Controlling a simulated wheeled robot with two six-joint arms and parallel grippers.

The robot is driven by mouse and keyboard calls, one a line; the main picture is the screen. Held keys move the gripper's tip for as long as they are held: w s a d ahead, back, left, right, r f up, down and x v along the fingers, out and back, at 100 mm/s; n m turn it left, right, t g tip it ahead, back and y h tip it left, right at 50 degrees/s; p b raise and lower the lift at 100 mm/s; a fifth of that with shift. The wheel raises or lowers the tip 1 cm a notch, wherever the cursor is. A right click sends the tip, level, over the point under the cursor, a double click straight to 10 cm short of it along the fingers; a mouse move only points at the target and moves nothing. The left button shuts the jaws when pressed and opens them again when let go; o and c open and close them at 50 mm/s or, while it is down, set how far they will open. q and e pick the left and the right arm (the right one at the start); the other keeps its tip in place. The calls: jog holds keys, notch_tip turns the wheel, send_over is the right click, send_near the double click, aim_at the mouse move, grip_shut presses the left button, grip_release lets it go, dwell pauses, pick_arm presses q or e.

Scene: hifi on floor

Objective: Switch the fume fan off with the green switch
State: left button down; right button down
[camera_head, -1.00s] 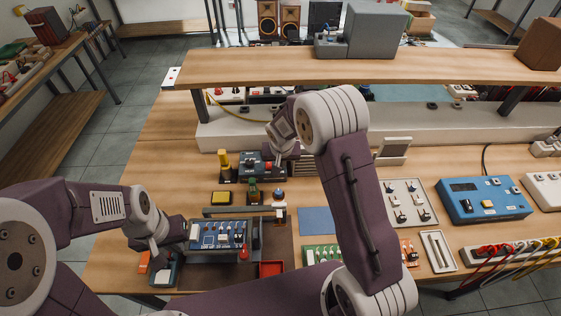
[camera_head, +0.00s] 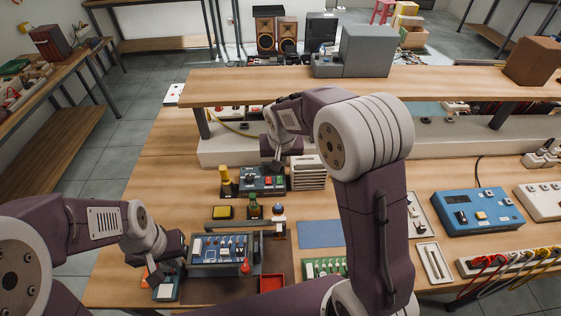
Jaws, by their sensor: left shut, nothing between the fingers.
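A small blue control box (camera_head: 250,184) stands mid-bench, with a black knob, a red button (camera_head: 268,181) and a green switch (camera_head: 280,181) on its face. A pale slatted box (camera_head: 309,172), which may be the fume fan, stands just right of it. My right gripper (camera_head: 277,166) points down at the back of the control box, close above the switches. Its fingertips are small and partly hidden, so I cannot tell whether it touches or is open. My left gripper (camera_head: 152,277) is shut and empty at the front left, beside a blue circuit board (camera_head: 220,248).
A yellow-topped post (camera_head: 226,178), a yellow button box (camera_head: 222,213) and a small green bottle-like item (camera_head: 253,207) stand close around the control box. A wooden shelf (camera_head: 240,88) spans above the back. A blue mat (camera_head: 320,234) lies clear to the right.

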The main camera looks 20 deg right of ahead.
jog(key=shift+w+f, duration=0.1)
jog(key=shift+w+r+b, duration=0.25)
jog(key=shift+w+b, duration=0.55)
jog(key=shift+b, duration=0.05)
jog(key=shift+d+f, duration=0.1)
send_near(279, 176)
jog(key=x, duration=0.6)
jog(key=shift+f+p, duration=0.3)
jog(key=shift+p, duration=0.1)
